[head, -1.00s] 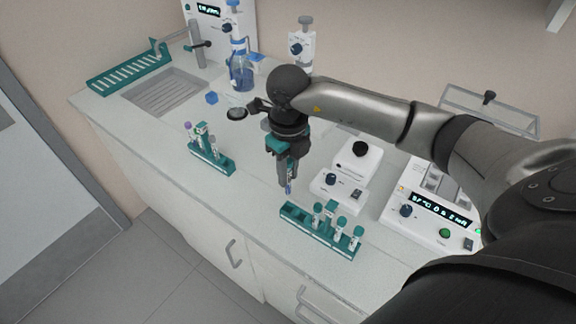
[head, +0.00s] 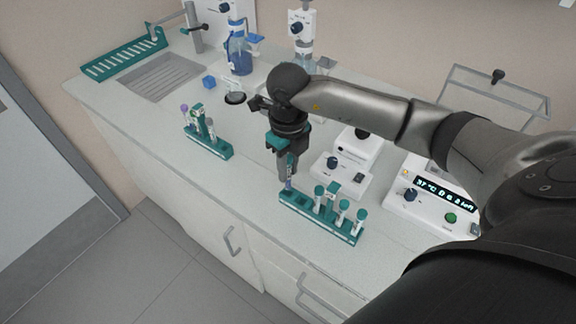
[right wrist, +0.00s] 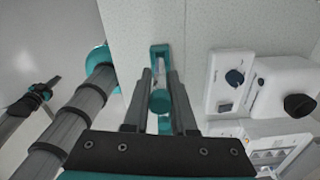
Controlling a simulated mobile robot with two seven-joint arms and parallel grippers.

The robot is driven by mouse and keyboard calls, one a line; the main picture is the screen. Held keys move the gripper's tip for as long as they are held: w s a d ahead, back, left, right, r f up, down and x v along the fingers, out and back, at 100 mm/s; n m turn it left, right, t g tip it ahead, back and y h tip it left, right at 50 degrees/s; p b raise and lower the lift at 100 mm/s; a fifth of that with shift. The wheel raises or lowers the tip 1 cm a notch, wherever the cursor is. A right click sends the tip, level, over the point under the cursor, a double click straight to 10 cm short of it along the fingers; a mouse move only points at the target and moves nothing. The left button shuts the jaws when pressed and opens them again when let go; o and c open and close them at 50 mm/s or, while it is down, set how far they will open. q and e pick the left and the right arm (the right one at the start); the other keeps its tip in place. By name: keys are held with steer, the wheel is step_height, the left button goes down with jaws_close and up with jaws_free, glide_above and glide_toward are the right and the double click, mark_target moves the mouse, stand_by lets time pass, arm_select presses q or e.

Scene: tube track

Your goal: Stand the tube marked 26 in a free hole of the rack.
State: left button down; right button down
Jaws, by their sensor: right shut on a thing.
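My right gripper (head: 287,183) is shut on a tube (head: 290,185) and holds it roughly upright; no number on it is legible. In the right wrist view the tube's teal cap (right wrist: 160,103) shows between the fingers. The near teal rack (head: 347,235) lies along the front of the counter, with several capped tubes in its middle and right part. The held tube's lower end is at the rack's left end, where holes look empty. I cannot tell whether the tip is in a hole or just above it. I see no left gripper in the head view.
A second teal rack (head: 222,152) with tubes stands at the left. A white device with a knob (head: 340,178) is just behind the near rack, and a heater with a display (head: 432,205) stands to its right. The counter between the two racks is clear.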

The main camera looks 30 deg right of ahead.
steer(key=shift+f+b, duration=0.5)
steer(key=shift+b, duration=0.1)
stand_by(1.0)
steer(key=shift+f+b, duration=0.45)
steer(key=shift+f, duration=0.15)
steer(key=shift+f+b, duration=0.5)
steer(key=c, duration=0.7)
jaws_free()
steer(key=shift+o, duration=0.2)
